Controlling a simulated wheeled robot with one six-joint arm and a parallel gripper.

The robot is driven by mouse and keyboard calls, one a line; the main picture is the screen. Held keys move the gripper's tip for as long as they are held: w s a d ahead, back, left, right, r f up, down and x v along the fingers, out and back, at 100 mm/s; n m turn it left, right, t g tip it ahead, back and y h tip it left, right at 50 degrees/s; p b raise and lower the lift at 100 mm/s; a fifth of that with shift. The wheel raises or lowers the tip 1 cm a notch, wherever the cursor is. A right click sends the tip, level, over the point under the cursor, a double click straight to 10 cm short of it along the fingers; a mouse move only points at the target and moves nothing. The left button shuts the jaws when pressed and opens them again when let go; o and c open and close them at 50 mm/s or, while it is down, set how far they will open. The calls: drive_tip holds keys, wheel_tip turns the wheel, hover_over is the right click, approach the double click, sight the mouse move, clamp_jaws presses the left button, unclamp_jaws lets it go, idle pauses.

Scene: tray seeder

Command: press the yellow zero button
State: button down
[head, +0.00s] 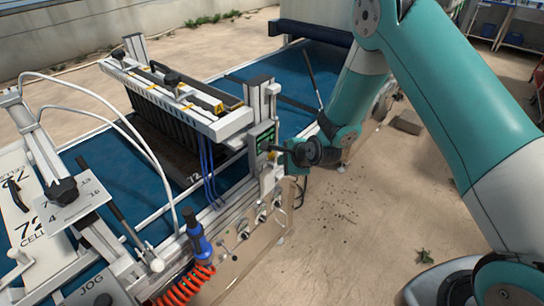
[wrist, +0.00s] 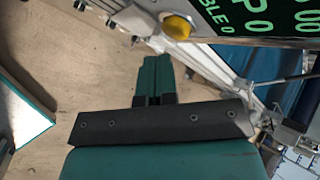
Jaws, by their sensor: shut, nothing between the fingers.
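In the head view my gripper (head: 283,149) is just right of the display (head: 264,139) on the seeder's post. I cannot make out the button clearly in the head view.
The tray seeder has a blue bed (head: 235,180) and a raised crossbar (head: 180,95). Blue hoses, several knobs (head: 262,216) and a blue-handled tool with an orange coiled hose (head: 188,285) are along its near side. Bare concrete (head: 350,215) lies to the right.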

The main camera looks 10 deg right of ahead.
drive_tip(key=s+d, duration=0.1)
drive_tip(key=s, duration=0.1)
drive_tip(key=s+d, duration=0.2)
idle(0.5)
idle(0.6)
